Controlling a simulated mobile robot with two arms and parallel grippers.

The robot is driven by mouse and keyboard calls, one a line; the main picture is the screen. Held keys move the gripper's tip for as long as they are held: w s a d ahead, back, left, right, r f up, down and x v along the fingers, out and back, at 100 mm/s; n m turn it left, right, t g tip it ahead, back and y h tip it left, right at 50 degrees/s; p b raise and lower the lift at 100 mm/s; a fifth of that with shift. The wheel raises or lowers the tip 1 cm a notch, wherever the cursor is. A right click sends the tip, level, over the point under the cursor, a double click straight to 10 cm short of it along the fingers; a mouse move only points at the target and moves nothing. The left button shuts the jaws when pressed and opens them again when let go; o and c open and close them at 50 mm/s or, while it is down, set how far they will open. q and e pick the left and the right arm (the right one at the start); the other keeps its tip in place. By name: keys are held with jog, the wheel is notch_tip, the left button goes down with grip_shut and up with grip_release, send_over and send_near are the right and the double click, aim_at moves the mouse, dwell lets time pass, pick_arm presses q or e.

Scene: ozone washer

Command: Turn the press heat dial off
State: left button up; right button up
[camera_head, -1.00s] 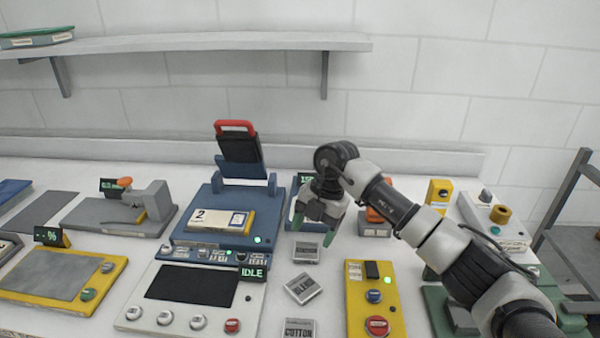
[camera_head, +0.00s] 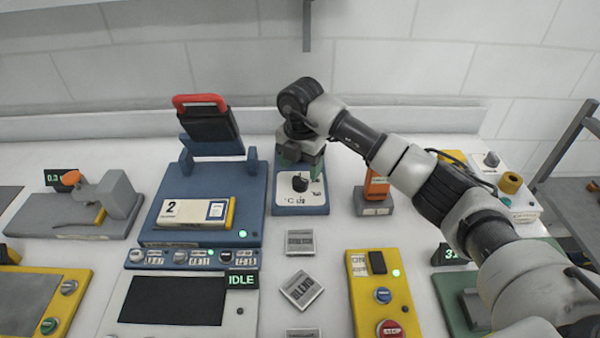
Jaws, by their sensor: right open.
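The heat dial (camera_head: 300,183) is a black knob on a white °C plate, on a blue box (camera_head: 300,209) right of the press. My right gripper (camera_head: 301,160) is open, pointing down just behind and above the knob. Its green fingers partly show, and I cannot tell whether they touch anything. The blue press (camera_head: 162,210) has its red-handled lid (camera_head: 205,120) raised. My left gripper is not in view.
An orange device (camera_head: 376,192) stands right of the dial box, under my right forearm. In front lie small labelled tiles (camera_head: 301,290) and a yellow button box (camera_head: 362,300). A white panel reading IDLE (camera_head: 240,281) sits before the press. The wall is behind.

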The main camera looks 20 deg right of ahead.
aim_at(300, 179)
jog(key=shift+f, duration=2.05)
jog(key=c, duration=0.9)
